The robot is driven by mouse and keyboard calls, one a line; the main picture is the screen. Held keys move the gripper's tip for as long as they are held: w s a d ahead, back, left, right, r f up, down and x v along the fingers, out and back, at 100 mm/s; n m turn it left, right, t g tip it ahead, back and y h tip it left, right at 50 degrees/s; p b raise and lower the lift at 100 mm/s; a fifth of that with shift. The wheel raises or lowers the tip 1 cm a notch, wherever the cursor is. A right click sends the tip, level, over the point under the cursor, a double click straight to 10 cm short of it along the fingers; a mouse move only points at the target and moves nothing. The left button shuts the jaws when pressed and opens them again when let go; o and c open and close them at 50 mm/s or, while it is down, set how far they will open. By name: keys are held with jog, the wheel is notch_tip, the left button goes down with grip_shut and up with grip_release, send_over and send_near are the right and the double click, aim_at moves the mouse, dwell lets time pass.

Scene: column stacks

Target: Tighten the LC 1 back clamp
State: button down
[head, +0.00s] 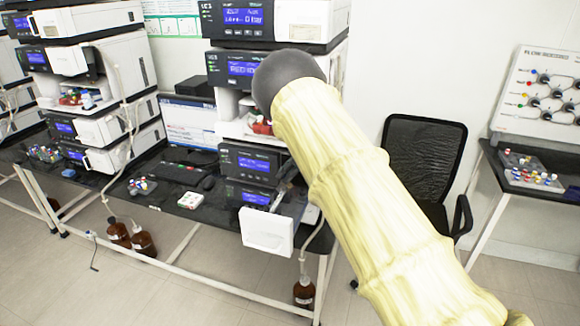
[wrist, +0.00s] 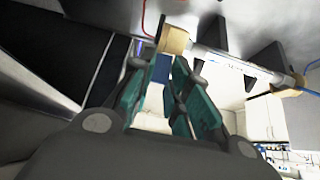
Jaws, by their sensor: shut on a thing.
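In the wrist view my gripper (wrist: 160,72) reaches up from below with its two teal-padded fingers. The fingertips close around the base of a tan block, which looks like the back clamp (wrist: 174,40). A small blue patch shows between the fingers. A pale, slim column (wrist: 240,66) runs from the block to the right, with a blue line at its far end. In the head view my gripper and the clamp are hidden behind my yellow-sleeved arm, which reaches to the middle instrument stack (head: 248,162).
A monitor (head: 190,122) and a keyboard (head: 180,173) stand on the dark bench left of the stack. An open white panel (head: 267,232) juts from the stack's lower front. A black chair (head: 424,160) stands to the right. Brown bottles (head: 304,293) stand on the floor.

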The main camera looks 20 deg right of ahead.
jog(key=g+h+p, duration=0.1)
jog(key=w+a+h, duration=0.1)
jog(key=shift+a+f+g+h+p, duration=0.15)
jog(key=shift+a+g+h+p, duration=0.15)
jog(key=shift+g+h+p, duration=0.1)
jog(key=shift+w+a+f+g+h+b, duration=0.25)
jog(key=shift+g+h, duration=0.25)
jog(key=shift+h, duration=0.2)
jog(key=shift+w+a+f+g+h+b, duration=0.15)
jog(key=shift+a+g+h+b, duration=0.1)
jog(key=shift+g+h, duration=0.35)
jog(key=c, duration=1.4)
grip_release()
jog(key=shift+o, duration=0.2)
jog(key=shift+r, duration=0.1)
notch_tip(320, 180, up, 12)
